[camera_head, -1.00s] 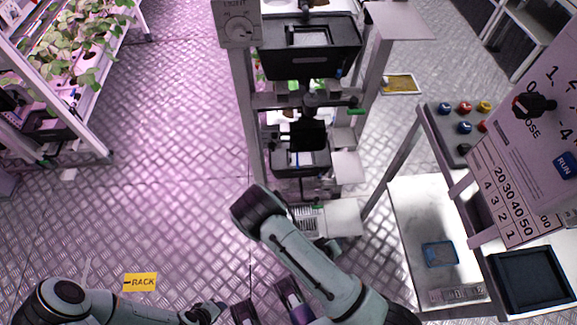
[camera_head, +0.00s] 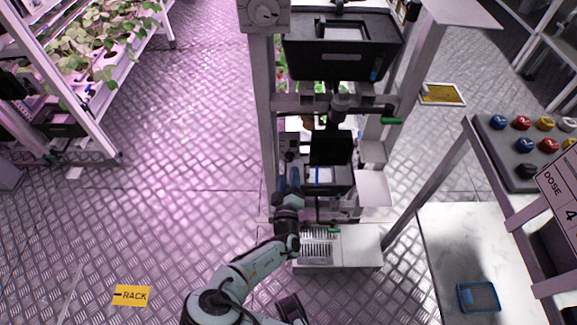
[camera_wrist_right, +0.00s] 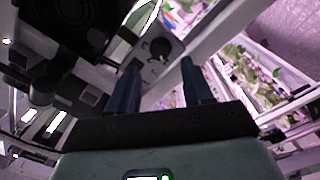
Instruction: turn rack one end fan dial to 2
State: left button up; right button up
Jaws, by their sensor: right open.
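In the right wrist view a dark round dial (camera_wrist_right: 160,47) sits on a pale panel (camera_wrist_right: 172,39) with small marks, just beyond and between my right fingertips. Its setting is too small to read. A dark round fan-like part (camera_wrist_right: 75,22) is at the upper left. My right gripper (camera_wrist_right: 160,64) is open and empty, with its two blue fingers apart. In the head view my right gripper (camera_head: 288,183) is low at the rack's left side. Another dial (camera_head: 264,12) is on the panel at the rack's top left. My left gripper is out of view.
The rack's black tray (camera_head: 340,60) is above my right gripper, and its posts and shelves stand close by. A console with coloured knobs (camera_head: 527,145) and a blue tray (camera_head: 478,297) are on the right. The floor at left is open around the yellow RACK sign (camera_head: 132,296).

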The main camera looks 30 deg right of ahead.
aim_at(290, 161)
jog(key=b+x, duration=0.1)
jog(key=x, duration=0.4)
jog(key=shift+w, duration=0.1)
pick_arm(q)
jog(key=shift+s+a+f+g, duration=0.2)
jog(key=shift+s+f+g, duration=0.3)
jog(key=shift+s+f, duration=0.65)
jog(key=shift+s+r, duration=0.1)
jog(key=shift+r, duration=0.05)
pick_arm(e)
grip_shut()
